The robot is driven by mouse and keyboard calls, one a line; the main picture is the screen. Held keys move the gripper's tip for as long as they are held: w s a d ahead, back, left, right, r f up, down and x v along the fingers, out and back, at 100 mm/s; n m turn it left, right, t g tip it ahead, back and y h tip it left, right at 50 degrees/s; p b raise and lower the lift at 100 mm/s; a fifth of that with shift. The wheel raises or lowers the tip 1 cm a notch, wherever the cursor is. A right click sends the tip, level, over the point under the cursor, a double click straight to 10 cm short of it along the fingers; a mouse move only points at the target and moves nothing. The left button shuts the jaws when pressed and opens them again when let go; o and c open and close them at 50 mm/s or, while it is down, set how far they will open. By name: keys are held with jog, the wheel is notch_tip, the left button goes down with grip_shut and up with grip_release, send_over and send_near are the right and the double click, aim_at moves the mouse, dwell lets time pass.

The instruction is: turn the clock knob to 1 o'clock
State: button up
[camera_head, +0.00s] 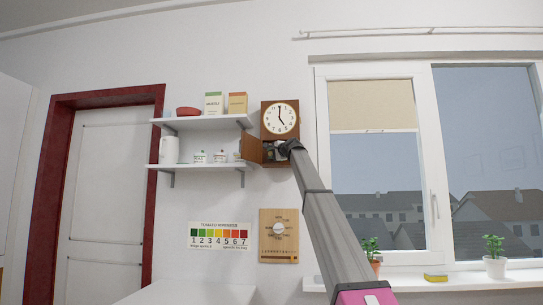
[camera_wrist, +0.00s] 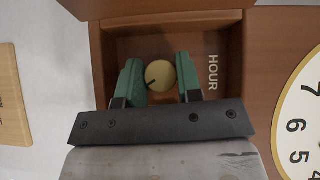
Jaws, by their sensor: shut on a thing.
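The wooden wall clock (camera_head: 268,106) hangs right of the shelves. Its white dial (camera_head: 280,118) shows one hand straight up near 12 and the other at lower right, near 5. Below the dial is an open compartment, which shows in the wrist view as a brown box (camera_wrist: 222,45) marked HOUR. A round pale-yellow knob (camera_wrist: 158,73) with a short dark line sits inside it. My gripper (camera_wrist: 159,79) has its green fingers on both sides of the knob, shut on it. In the head view the gripper and arm hide the knob.
The compartment's small door (camera_head: 251,148) stands open to the left. Two white shelves (camera_head: 205,122) with boxes, a red bowl, a jug and pots are close on the left. A wooden panel (camera_head: 279,248) hangs below. A window (camera_head: 372,165) is on the right.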

jog(key=shift+r+n+g+h, duration=0.15)
jog(key=shift+n+g+h, duration=0.65)
jog(key=shift+n+h, duration=0.3)
jog(key=shift+n+g+h, duration=0.7)
jog(key=shift+n+h, duration=0.4)
jog(key=shift+h, duration=0.1)
jog(key=o, duration=0.9)
jog(key=shift+o, duration=0.2)
jog(key=shift+s, duration=0.1)
jog(key=v, duration=1)
jog(key=shift+s+r, duration=0.2)
